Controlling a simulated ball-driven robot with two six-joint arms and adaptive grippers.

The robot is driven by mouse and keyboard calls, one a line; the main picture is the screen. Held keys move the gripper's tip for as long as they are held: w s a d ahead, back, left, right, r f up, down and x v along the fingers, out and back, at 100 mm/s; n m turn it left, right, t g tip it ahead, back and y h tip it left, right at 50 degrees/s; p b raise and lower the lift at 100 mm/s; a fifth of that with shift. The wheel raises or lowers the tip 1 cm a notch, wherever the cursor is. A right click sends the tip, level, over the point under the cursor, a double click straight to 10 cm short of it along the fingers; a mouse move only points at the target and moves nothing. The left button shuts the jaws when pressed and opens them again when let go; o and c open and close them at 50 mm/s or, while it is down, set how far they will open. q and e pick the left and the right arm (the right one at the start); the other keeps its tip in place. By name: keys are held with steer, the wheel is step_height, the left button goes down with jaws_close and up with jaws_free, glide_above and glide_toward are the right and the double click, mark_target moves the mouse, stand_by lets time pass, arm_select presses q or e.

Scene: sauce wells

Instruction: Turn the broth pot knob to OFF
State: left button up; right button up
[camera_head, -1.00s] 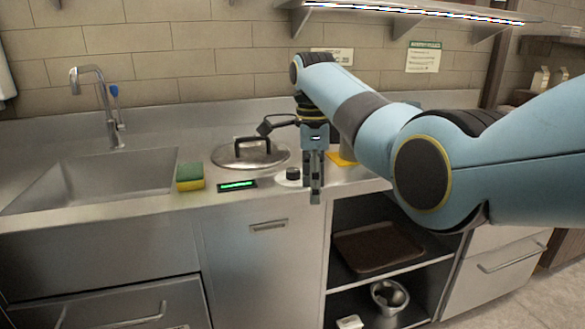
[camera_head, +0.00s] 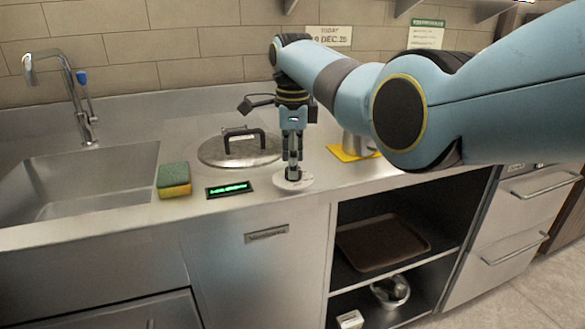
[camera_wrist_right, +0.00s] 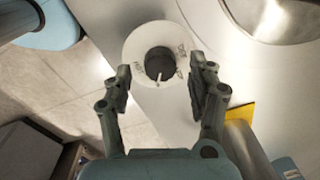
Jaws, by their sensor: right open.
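The broth pot knob is a dark round knob (camera_wrist_right: 159,66) with a pale pointer line, on a white round dial plate (camera_wrist_right: 138,42) with small markings I cannot read. In the head view the plate (camera_head: 307,184) lies near the counter's front edge, and the gripper mostly hides the knob. My right gripper (camera_head: 293,176) points down just above the knob. In the right wrist view its fingers (camera_wrist_right: 160,88) are open, one to each side of the knob, with gaps on both sides. The lidded broth pot (camera_head: 215,152) is set into the counter behind. My left gripper is not in view.
A small green-lit display (camera_head: 230,189) and a green-yellow sponge (camera_head: 174,180) lie left of the dial. The sink (camera_head: 100,180) is farther left. A yellow cloth or mat (camera_head: 345,154) lies right of the gripper. Open shelves below hold a brown tray (camera_head: 380,243).

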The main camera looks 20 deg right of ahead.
steer(key=shift+w+f, duration=0.1)
steer(key=shift+f, duration=0.8)
steer(key=c, duration=1)
steer(key=shift+c, duration=0.7)
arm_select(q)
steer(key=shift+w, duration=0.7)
arm_select(e)
steer(key=shift+r, duration=0.1)
